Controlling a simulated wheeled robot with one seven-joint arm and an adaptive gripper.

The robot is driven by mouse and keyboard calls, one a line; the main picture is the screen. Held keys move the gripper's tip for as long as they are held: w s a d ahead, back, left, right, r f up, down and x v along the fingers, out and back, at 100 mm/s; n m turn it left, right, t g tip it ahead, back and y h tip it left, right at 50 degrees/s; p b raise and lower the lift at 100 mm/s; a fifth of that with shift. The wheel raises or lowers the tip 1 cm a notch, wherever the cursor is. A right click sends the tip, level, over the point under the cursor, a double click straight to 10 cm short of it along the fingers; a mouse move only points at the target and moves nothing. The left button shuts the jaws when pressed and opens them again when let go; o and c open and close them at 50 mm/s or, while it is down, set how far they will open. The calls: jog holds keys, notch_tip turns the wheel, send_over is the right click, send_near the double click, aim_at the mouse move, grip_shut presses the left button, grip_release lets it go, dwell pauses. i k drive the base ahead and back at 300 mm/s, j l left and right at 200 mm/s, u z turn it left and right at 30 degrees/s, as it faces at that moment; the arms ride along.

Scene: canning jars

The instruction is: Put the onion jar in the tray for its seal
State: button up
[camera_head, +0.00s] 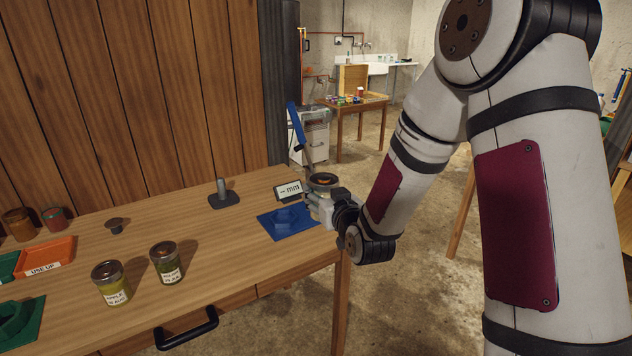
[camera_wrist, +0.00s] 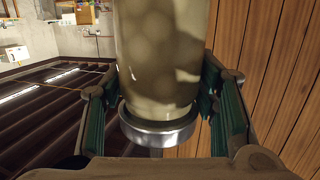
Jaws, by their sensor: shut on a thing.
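My gripper (camera_wrist: 158,105) is shut around a glass jar (camera_wrist: 158,55) with pale, rounded contents and a silver metal lid (camera_wrist: 158,133). These contents look like onions, but no label shows. In the head view my gripper (camera_head: 328,207) holds this jar by the table's right end, its lid (camera_head: 323,180) upward, close to a blue fixture (camera_head: 288,222) and a small display (camera_head: 289,190) reading "-- mm". Whether the jar touches the fixture is hidden. An orange tray (camera_head: 62,250) marked "USE UP" lies at the left. A green tray (camera_head: 8,265) beside it is cut off.
A green fixture (camera_head: 20,322) lies front left. A dark stand (camera_head: 223,194) is at the back.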

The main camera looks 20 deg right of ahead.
aim_at(47, 257)
jog(key=k+j, duration=0.1)
jog(key=j, duration=0.75)
jog(key=k+j, duration=0.15)
jog(key=j, duration=1.35)
jog(key=k+j, duration=0.1)
jog(key=j, duration=0.95)
jog(key=i+j, duration=0.65)
